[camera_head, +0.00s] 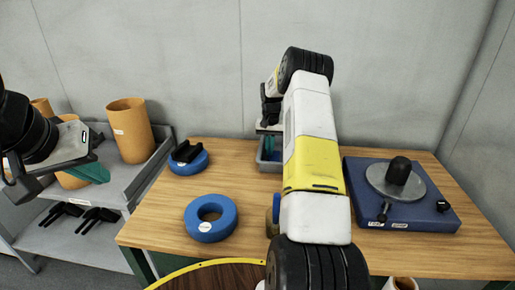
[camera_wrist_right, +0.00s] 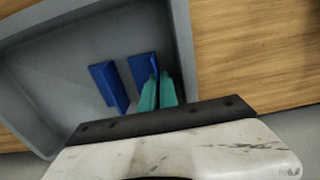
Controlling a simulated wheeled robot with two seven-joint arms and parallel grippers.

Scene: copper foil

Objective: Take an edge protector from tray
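The grey tray (camera_wrist_right: 183,40) stands on the wooden table, and in the head view the tray (camera_head: 263,163) is mostly hidden behind my right arm. Two blue edge protectors show in the tray: one on the left (camera_wrist_right: 108,85) and one on the right (camera_wrist_right: 140,70). My right gripper (camera_wrist_right: 157,76) has its teal fingers close together, with the upright flange of the right protector between their tips. I cannot tell whether that protector is clear of the tray floor. My left gripper (camera_head: 92,173) hangs over the shelf at the left, apart from the tray; its finger gap is not clear.
A blue ring (camera_head: 211,218) lies on the table, with another blue ring (camera_head: 188,161) bearing a black part behind it. A blue base with a metal disc (camera_head: 420,181) stands at the right. A grey shelf (camera_head: 140,175) holds orange cylinders (camera_head: 130,130) and black tools.

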